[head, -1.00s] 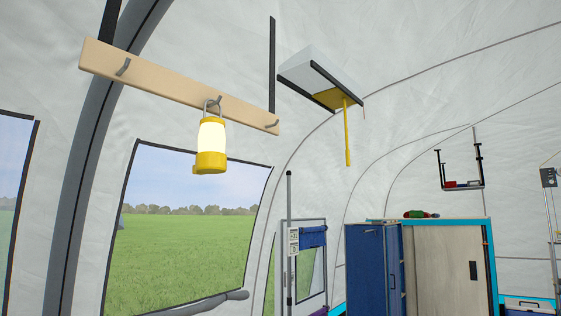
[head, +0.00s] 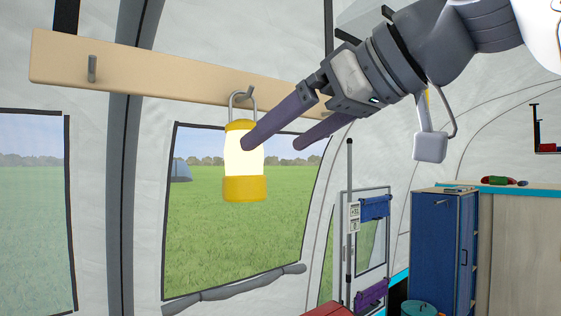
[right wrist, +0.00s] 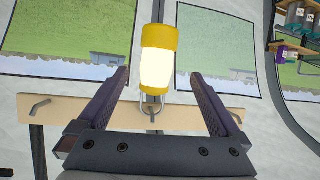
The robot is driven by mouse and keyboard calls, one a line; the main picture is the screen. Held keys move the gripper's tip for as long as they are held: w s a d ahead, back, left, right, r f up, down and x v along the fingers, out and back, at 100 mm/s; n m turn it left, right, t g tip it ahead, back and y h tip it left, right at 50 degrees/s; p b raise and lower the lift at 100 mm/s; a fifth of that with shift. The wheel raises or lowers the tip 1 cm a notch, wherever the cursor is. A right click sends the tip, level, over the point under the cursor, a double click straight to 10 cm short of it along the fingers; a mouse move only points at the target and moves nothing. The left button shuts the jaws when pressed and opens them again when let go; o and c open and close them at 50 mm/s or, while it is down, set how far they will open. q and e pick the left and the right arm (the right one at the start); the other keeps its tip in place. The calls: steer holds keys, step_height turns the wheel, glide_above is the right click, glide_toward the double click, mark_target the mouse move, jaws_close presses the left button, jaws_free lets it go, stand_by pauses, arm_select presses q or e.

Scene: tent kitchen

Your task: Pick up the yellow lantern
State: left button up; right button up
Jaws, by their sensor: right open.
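The yellow lantern (head: 243,188) has a glowing white middle and a grey wire handle. It hangs upright by that handle from a hook on the wooden rail (head: 150,68). My right gripper (head: 270,143) comes in from the right with its two purple fingers apart and empty. In the head view one fingertip overlaps the lantern's right edge; whether it touches cannot be told. In the right wrist view the lantern (right wrist: 158,55) appears inverted, between and beyond the open fingers (right wrist: 160,80). My left gripper is not in view.
Tent windows (head: 215,245) lie behind the lantern. Another bare hook (head: 92,68) is on the rail at left. A blue cabinet (head: 440,250) stands at lower right, with a red and green item (head: 498,181) on the neighbouring cabinet. The space below the lantern is clear.

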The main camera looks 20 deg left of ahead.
mark_target(243, 157)
steer(key=p+x, duration=0.1)
steer(key=x, duration=0.2)
steer(key=r+p+x, duration=0.1)
steer(key=x, duration=0.2)
steer(key=p+x, duration=0.1)
steer(key=x, duration=0.2)
steer(key=shift+w+a+r, duration=0.1)
steer(key=shift+w+r, duration=0.05)
steer(key=shift+w, duration=0.15)
steer(key=shift+w+a, duration=0.15)
steer(key=shift+a, duration=0.05)
jaws_close()
